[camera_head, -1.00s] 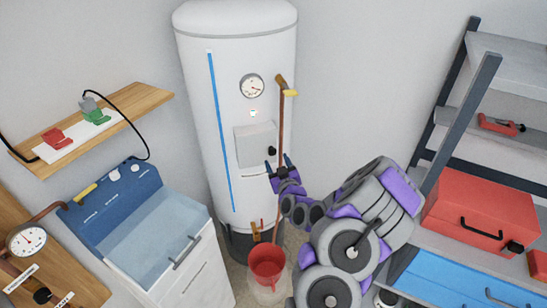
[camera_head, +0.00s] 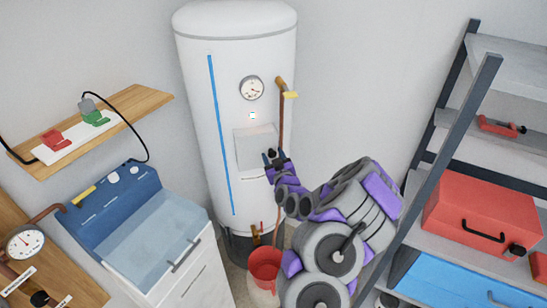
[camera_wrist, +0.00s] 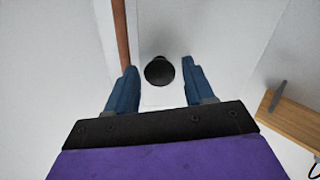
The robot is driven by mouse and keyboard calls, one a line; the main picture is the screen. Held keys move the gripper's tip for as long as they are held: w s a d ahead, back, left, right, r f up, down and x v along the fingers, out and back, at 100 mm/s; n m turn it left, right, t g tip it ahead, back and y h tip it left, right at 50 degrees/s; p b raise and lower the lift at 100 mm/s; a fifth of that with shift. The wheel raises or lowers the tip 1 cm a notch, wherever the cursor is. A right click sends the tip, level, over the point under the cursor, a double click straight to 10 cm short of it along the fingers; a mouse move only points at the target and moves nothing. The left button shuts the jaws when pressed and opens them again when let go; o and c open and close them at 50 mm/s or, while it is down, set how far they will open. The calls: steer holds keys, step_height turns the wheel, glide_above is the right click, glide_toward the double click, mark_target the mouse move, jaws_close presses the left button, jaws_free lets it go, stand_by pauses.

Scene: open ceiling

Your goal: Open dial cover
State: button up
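The dial cover (camera_head: 253,149) is a pale grey square panel on the front of the white boiler tank (camera_head: 236,189), below the round gauge. It looks closed. A black knob sits at its right side; in the wrist view the knob (camera_wrist: 159,71) shows as a dark round shape. My gripper (camera_head: 272,158) is at the cover's right side, close to the knob. In the wrist view its two blue fingers (camera_wrist: 153,88) are apart, with the knob just beyond and between their tips. They do not visibly touch it.
A copper pipe (camera_head: 281,123) runs down the tank right of the cover. A round gauge (camera_head: 252,88) is above it. A red bucket (camera_head: 265,265) stands below. A metal shelf with a red toolbox (camera_head: 482,213) is at right, close to my arm.

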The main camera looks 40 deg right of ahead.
jaws_close()
steer(key=shift+s+d, duration=0.15)
stand_by(0.4)
